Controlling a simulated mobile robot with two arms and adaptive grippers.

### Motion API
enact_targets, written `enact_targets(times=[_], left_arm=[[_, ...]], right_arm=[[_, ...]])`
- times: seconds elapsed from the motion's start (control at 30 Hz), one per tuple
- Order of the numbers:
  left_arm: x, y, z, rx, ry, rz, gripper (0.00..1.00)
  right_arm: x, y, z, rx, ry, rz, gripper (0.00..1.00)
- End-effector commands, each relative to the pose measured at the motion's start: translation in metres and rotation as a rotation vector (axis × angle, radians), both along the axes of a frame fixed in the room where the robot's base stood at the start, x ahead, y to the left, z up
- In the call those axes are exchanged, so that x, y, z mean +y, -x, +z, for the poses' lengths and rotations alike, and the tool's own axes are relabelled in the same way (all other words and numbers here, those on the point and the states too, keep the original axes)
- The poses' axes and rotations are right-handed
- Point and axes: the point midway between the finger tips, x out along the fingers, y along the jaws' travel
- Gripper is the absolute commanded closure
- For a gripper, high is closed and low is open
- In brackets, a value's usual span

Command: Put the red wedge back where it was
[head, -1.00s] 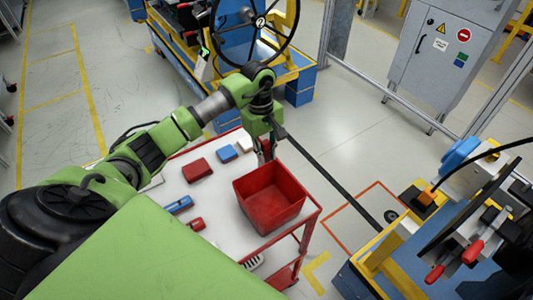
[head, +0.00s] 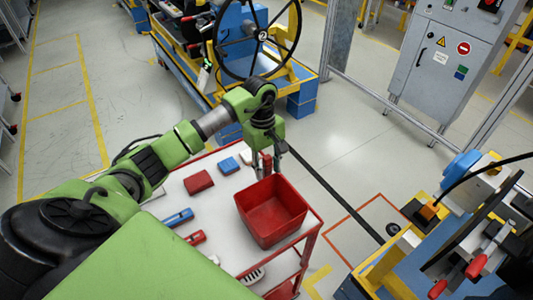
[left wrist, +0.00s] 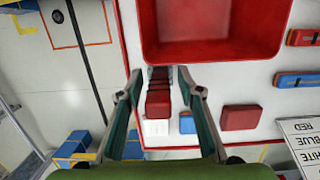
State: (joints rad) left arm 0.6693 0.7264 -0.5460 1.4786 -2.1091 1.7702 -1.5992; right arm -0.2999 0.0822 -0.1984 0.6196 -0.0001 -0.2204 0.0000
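A small red piece that looks like the red wedge (left wrist: 158,102) shows between the fingers of my left gripper (left wrist: 160,76) in the left wrist view. Its ribbed, darker end points towards the red bin (left wrist: 215,52). The fingers stand apart with a narrow gap on each side of it. In the head view my left gripper (head: 267,163) points down just behind the bin (head: 272,212), low over the white cart top. A larger red block (head: 198,182) lies apart to the left. My right gripper is not in view.
A blue block (head: 228,166) and a white block (head: 246,157) lie beside the gripper. Blue (head: 178,218) and red (head: 195,238) handled pieces lie nearer on the cart (head: 222,215). A label sheet (left wrist: 303,135) shows in the wrist view. A clamp fixture stands right.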

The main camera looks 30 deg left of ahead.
Motion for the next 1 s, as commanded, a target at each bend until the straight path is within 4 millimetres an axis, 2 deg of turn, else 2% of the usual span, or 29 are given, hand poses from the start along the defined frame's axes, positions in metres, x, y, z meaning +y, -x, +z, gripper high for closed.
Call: enact_targets(times=[0.2,0.5,0.7,1.0], left_arm=[[0.007,-0.004,0.042,-0.012,-0.004,0.000,0.66],[0.013,-0.005,0.099,-0.008,-0.002,0.002,0.66],[0.015,-0.005,0.114,-0.005,-0.001,0.000,0.66],[0.015,-0.005,0.116,-0.004,-0.001,0.000,0.66]], right_arm=[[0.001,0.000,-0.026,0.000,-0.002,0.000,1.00],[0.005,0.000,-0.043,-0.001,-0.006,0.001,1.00],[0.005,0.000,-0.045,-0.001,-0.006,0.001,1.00],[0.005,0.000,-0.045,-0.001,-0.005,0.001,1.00]])
